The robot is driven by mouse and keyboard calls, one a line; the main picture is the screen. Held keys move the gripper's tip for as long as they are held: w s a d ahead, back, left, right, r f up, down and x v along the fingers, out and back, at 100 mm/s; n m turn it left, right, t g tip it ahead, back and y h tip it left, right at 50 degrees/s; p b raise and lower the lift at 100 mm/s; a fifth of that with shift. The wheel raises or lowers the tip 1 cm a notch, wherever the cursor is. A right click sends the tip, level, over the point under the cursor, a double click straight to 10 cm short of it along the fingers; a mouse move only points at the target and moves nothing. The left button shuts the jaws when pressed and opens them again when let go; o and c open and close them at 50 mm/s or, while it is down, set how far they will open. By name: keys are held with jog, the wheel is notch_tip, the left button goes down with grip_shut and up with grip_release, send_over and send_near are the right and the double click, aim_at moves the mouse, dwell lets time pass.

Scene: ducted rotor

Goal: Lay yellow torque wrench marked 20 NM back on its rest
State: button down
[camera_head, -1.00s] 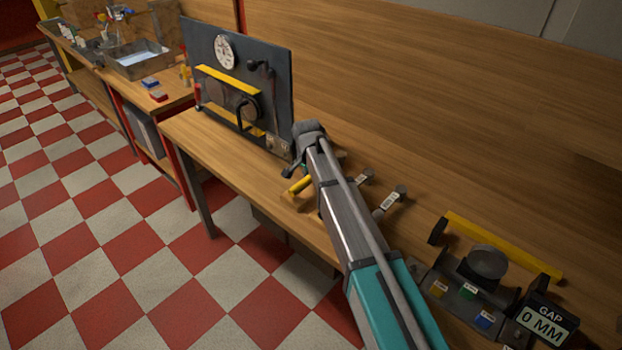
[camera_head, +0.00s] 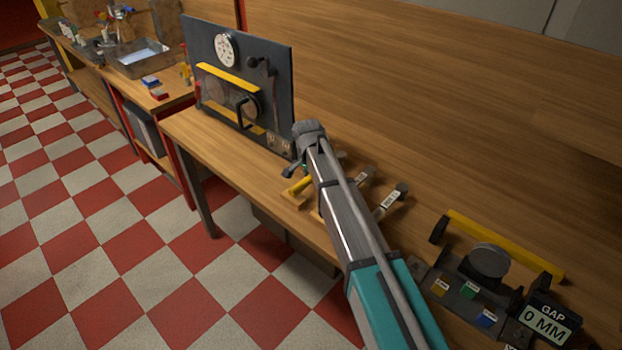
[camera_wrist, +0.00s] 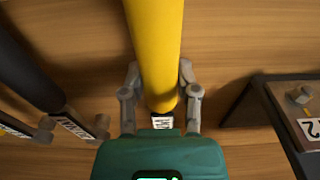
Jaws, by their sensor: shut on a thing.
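The yellow torque wrench (camera_wrist: 155,45) lies between the grey fingers of my gripper (camera_wrist: 159,78) in the wrist view, and the gripper is shut on it. A small label (camera_wrist: 162,121) sits at its near end, too small to read. In the head view the yellow handle (camera_head: 298,187) shows left of my arm, low over the bench (camera_head: 225,160). My gripper is mostly hidden behind my arm there. The wrench's rest is not clearly visible, and I cannot tell whether the wrench touches it.
Two other labelled tools (camera_head: 364,178) (camera_head: 391,201) lie right of my arm; dark ones (camera_wrist: 28,65) lie left in the wrist view. A dark upright panel (camera_head: 270,90) with a dial stands behind. A gap gauge fixture (camera_head: 488,262) is at right. A dark-edged plate (camera_wrist: 285,100) is close right.

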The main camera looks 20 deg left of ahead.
jog(key=shift+c, duration=1.4)
grip_release()
jog(key=shift+r, duration=0.15)
